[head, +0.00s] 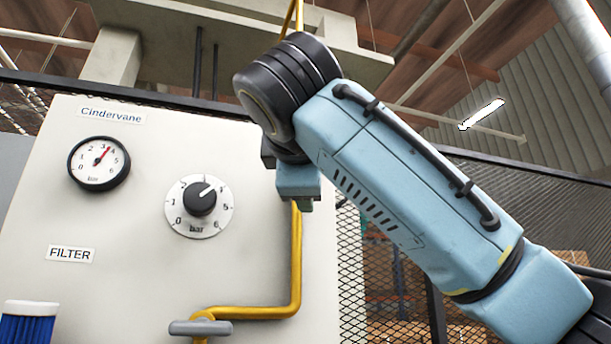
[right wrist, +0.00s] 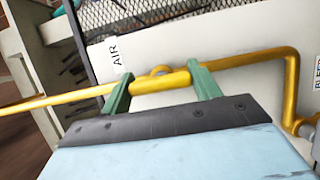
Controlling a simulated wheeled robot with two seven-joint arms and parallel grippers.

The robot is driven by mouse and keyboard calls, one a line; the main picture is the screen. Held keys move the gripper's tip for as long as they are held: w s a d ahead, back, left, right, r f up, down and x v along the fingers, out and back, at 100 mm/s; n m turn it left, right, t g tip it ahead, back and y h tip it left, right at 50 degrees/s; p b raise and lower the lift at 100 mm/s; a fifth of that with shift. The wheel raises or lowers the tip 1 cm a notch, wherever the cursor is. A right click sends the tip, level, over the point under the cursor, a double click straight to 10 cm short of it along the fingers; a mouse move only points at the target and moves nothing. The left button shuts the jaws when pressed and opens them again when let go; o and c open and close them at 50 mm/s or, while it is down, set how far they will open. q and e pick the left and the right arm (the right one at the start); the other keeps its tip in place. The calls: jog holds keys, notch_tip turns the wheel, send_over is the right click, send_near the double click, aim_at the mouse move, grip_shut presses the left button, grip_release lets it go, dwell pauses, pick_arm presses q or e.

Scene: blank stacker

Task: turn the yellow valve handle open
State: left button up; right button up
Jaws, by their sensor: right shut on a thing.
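In the right wrist view the yellow valve handle (right wrist: 160,83) is a thick bar between the two green fingers of my right gripper (right wrist: 162,88). The fingers are shut on it, one at each end. The bar looks roughly in line with the yellow pipe (right wrist: 240,61), and a small yellow ring shows just behind it. In the head view my right gripper (head: 303,203) is mostly covered by my own arm, and the handle is hidden there. The pipe (head: 297,262) comes out below the gripper. My left gripper is not in view.
The pale panel (head: 130,225) carries a gauge (head: 98,163), a bar dial (head: 201,199) and a FILTER label (head: 71,254). A grey handle (head: 200,328) sits low on the pipe. A blue filter (head: 28,325) stands lower left. Wire mesh (head: 365,280) lies right of the panel.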

jog(key=o, duration=1)
jog(key=s+b, duration=0.1)
jog(key=s, duration=0.3)
jog(key=s+b, duration=0.1)
jog(key=s, duration=0.4)
jog(key=s+a+b, duration=0.1)
jog(key=s+b, duration=0.1)
jog(key=s, duration=0.2)
jog(key=shift+s, duration=0.2)
